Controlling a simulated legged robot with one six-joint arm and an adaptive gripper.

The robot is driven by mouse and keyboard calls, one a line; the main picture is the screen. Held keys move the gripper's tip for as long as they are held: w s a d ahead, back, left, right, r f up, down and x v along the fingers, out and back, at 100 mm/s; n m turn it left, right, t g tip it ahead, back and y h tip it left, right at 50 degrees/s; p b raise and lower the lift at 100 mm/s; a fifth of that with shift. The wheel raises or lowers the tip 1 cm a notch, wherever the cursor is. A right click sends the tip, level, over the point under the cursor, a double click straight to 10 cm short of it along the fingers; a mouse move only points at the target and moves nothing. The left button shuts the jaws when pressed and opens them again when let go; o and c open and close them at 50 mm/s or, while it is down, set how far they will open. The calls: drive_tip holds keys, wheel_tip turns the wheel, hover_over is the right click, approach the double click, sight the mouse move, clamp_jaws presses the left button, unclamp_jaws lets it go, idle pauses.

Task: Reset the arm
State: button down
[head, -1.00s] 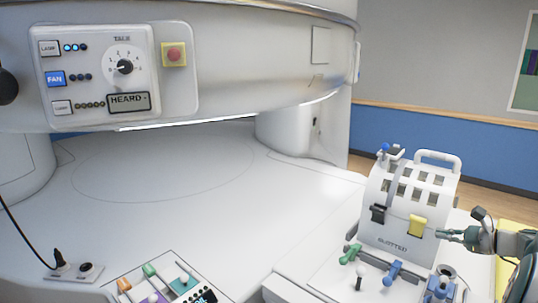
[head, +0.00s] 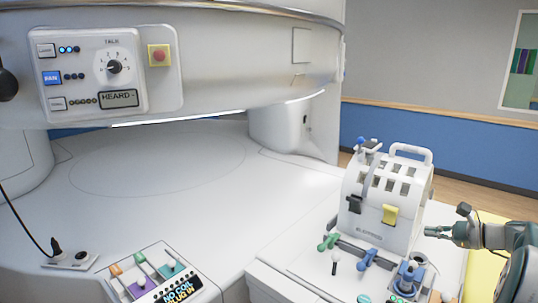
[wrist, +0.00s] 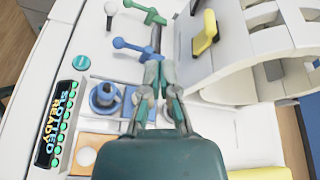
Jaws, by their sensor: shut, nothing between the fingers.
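My gripper (head: 432,232) is at the right side of the head view, just right of the white slotted box (head: 370,222). Its fingers are shut with nothing between them, and it appears apart from the box. In the wrist view my gripper (wrist: 160,72) points over a panel with a blue lever (wrist: 132,45), a green lever (wrist: 146,12) and a blue round knob (wrist: 104,96). My forearm runs off the right edge of the head view.
A low console with colored sliders (head: 150,278) stands at front left. The wide white table (head: 150,165) is clear. A control panel (head: 110,70) hangs above.

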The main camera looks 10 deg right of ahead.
drive_tip(key=s+a+r+n+g+h, duration=0.1)
drive_tip(key=s+a+n+g, duration=0.2)
drive_tip(key=a, duration=0.6)
drive_tip(key=s+a+r+n+g+h, duration=0.15)
drive_tip(key=a+n, duration=0.25)
drive_tip(key=a, duration=0.5)
drive_tip(key=s+a+r+n+g+h, duration=0.1)
drive_tip(key=s+a+r+n+g, duration=0.2)
drive_tip(key=a, duration=0.6)
drive_tip(key=s+a+f+n+t+h, duration=0.1)
drive_tip(key=s+a+n, duration=0.3)
drive_tip(key=s, duration=0.5)
drive_tip(key=s+a+f+n+t+h, duration=0.1)
drive_tip(key=s+a+f+n+h, duration=0.2)
drive_tip(key=s+n, duration=0.6)
drive_tip(key=shift+s+a+f+h, duration=0.15)
drive_tip(key=shift+a+f+h, duration=0.2)
drive_tip(key=shift+a+f, duration=0.55)
